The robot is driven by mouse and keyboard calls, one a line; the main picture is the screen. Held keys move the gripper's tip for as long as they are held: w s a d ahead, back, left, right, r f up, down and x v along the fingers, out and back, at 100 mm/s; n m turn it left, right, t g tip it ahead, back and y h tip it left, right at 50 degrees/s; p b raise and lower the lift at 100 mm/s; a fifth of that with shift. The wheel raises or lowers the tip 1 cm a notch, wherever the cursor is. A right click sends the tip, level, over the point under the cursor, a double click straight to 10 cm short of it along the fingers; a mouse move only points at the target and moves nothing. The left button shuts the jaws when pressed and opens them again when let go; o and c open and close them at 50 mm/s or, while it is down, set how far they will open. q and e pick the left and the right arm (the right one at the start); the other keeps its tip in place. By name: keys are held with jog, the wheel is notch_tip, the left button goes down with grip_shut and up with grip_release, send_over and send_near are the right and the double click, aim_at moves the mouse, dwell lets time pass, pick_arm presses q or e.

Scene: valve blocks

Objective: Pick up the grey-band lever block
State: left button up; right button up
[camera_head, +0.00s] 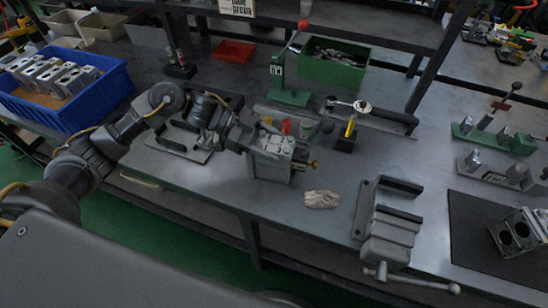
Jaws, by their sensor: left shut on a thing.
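My left arm comes in from the left, and its gripper (253,143) is over the middle of the bench. It is shut on a grey metal valve block (271,166), at the block's upper left side. The block is upright, close to the bench's front edge. I cannot tell whether its underside touches the bench. A small dark and yellow part shows at its right side. A grey band cannot be made out clearly at this size. The fingertips are largely hidden by the wrist and the block. My right gripper is out of view.
A blue bin (98,105) with several valve blocks stands at left. A crumpled cloth (321,199) and a vise (388,238) lie right of the held block. A two-hole block (518,234) rests on a dark mat (475,235). Red and yellow items (285,126) stand close behind the block.

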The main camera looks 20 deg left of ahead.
pick_arm(q)
grip_shut()
jog(key=shift+w+r, duration=0.1)
jog(key=shift+r, duration=0.1)
